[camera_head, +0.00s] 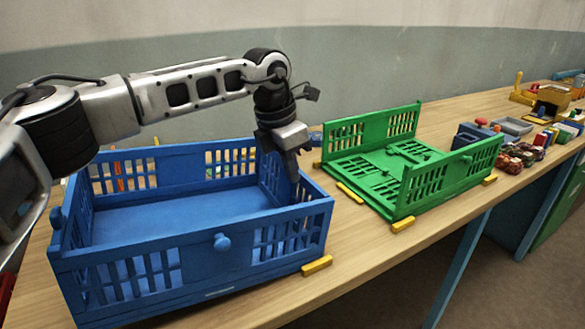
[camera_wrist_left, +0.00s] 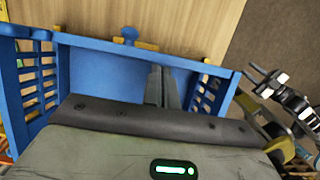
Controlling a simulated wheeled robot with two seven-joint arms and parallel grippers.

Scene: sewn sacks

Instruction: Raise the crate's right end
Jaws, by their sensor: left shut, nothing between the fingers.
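The blue crate (camera_head: 130,205) stands on the table with its long walls up. Its slatted right end (camera_head: 272,178) appears to stand up, partly hidden behind my left gripper (camera_head: 293,178). That gripper points down at the inner side of the right end, its fingers shut and empty. I cannot tell whether they touch the panel. In the left wrist view the shut fingers (camera_wrist_left: 162,88) are inside the blue crate (camera_wrist_left: 100,70), close to an end with a round knob (camera_wrist_left: 130,34) outside.
A green crate (camera_head: 428,190) stands to the right, two slatted walls up and panels lying flat inside. Yellow blocks (camera_head: 317,265) sit at the crates' corners. Small containers and sacks (camera_head: 515,155) lie farther right. Bare table (camera_head: 345,235) lies between the crates.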

